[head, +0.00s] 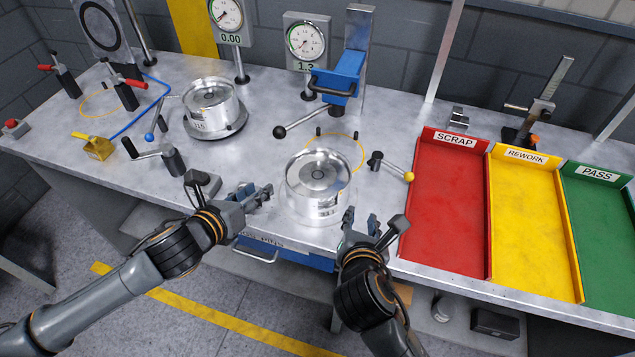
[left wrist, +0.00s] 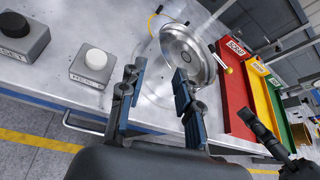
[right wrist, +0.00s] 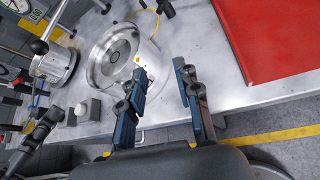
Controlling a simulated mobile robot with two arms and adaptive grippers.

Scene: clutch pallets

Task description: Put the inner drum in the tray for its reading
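A shiny silver drum (head: 318,178) stands upright on the bench near its front edge, between my two grippers. It also shows in the left wrist view (left wrist: 186,52) and the right wrist view (right wrist: 116,56). A second silver drum (head: 210,100), marked 115, sits on a round dark base at the left. I cannot tell which is called inner. My left gripper (head: 258,198) is open and empty, left of the nearer drum. My right gripper (head: 362,222) is open and empty, at its right front. Trays are SCRAP, red (head: 447,262), REWORK, yellow (head: 537,285), and PASS, green (head: 605,265).
Two dial gauges stand behind, one reading 0.00 (head: 231,39), the other 1.3 (head: 304,66). A blue press (head: 345,72) with a black-knobbed lever stands beside the second. A yellow-knobbed lever (head: 392,167) is right of the nearer drum. A black crank (head: 160,152) stands left.

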